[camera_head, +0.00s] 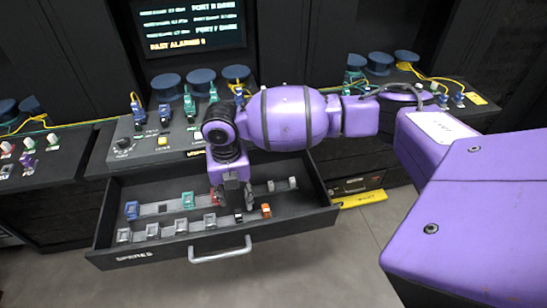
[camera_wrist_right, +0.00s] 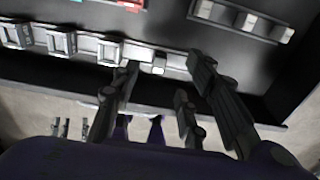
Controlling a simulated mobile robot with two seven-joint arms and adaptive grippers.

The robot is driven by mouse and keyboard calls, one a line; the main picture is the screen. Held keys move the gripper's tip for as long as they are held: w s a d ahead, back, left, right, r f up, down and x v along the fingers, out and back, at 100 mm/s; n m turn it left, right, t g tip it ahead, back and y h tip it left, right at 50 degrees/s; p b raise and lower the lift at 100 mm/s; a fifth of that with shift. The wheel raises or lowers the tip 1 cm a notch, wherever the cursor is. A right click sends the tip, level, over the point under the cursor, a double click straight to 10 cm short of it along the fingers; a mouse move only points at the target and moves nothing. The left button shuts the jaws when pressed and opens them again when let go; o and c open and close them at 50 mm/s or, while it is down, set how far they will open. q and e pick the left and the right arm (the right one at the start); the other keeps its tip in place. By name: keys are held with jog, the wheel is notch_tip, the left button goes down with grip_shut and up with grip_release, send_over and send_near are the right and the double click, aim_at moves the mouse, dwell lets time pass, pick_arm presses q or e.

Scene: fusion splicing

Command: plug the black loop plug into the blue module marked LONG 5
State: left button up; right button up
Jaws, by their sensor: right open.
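My right gripper (camera_head: 233,203) points down into the open drawer, its jaws open. In the right wrist view its fingertips (camera_wrist_right: 163,66) stand either side of a small block with a pale top (camera_wrist_right: 158,62) in the near row; I cannot tell whether they touch it. In the head view a small black and white piece (camera_head: 239,217) sits just below the fingers; it may be the black loop plug, but no loop is clear. A blue module (camera_head: 132,210) stands at the drawer's left end. I cannot read LONG 5 on anything. My left gripper is out of view.
The drawer (camera_head: 190,253) marked SPARES also holds a teal module (camera_head: 187,200), an orange piece (camera_head: 266,210), a red piece (camera_head: 213,196) and several grey blocks. Its handle (camera_head: 220,250) sticks out in front. The console (camera_head: 163,143) behind carries blue and green modules with yellow cables.

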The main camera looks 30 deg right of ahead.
aim_at(237, 210)
notch_tip(237, 210, down, 6)
jog(key=shift+s+r+b, duration=0.15)
jog(key=shift+r+b, duration=0.05)
jog(key=shift+b, duration=0.7)
jog(key=shift+f, duration=1)
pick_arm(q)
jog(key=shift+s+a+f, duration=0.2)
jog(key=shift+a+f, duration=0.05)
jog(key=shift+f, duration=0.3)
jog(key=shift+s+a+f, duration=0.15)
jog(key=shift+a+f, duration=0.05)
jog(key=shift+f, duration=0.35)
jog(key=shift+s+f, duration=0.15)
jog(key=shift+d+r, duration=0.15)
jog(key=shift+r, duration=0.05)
pick_arm(e)
jog(key=shift+r, duration=0.1)
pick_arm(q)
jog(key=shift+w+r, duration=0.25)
